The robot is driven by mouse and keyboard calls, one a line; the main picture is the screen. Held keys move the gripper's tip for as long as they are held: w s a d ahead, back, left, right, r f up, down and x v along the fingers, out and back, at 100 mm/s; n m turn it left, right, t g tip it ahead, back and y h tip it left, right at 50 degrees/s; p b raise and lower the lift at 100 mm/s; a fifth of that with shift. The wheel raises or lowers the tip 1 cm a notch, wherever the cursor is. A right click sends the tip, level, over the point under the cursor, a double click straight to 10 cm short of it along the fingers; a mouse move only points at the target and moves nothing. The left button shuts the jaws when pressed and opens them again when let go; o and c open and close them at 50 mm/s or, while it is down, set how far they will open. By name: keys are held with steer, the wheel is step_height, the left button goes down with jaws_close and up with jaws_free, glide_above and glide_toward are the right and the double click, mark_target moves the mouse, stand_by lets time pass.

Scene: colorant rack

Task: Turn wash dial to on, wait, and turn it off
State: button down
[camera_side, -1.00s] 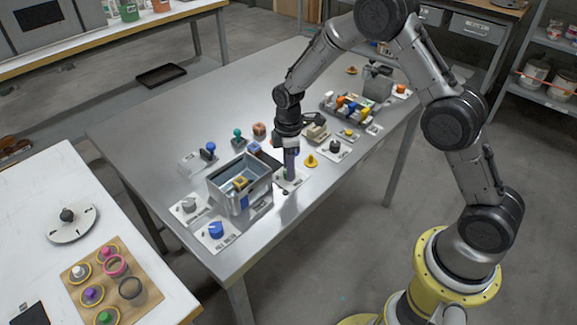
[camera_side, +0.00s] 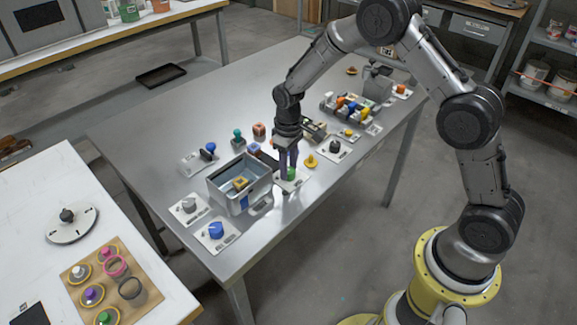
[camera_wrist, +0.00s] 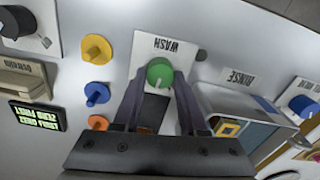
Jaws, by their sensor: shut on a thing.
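The green wash dial (camera_wrist: 159,72) sits on a white plate (camera_wrist: 150,42) whose "WASH" label reads upside down in the wrist view. My gripper (camera_wrist: 159,88) has one dark finger on each side of the dial and is shut on it. In the side view the green dial (camera_side: 291,173) shows low between the fingers of my gripper (camera_side: 289,168), over its plate near the front of the steel table. The on and off marks are too small or hidden to read.
A grey open bin (camera_side: 226,190) with a yellow piece in it stands just left of my gripper. A blue dial (camera_side: 216,230) is nearer the table's front corner. A yellow knobbed piece (camera_side: 310,160) and a black dial (camera_side: 335,147) are to the right.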

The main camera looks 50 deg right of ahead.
mark_target(289, 169)
steer(key=m, duration=0.4)
steer(key=shift+r+m, duration=0.1)
steer(key=shift+m, duration=2)
steer(key=shift+d, duration=0.1)
steer(key=shift+c, duration=2.2)
jaws_free()
step_height(289, 169, up, 14)
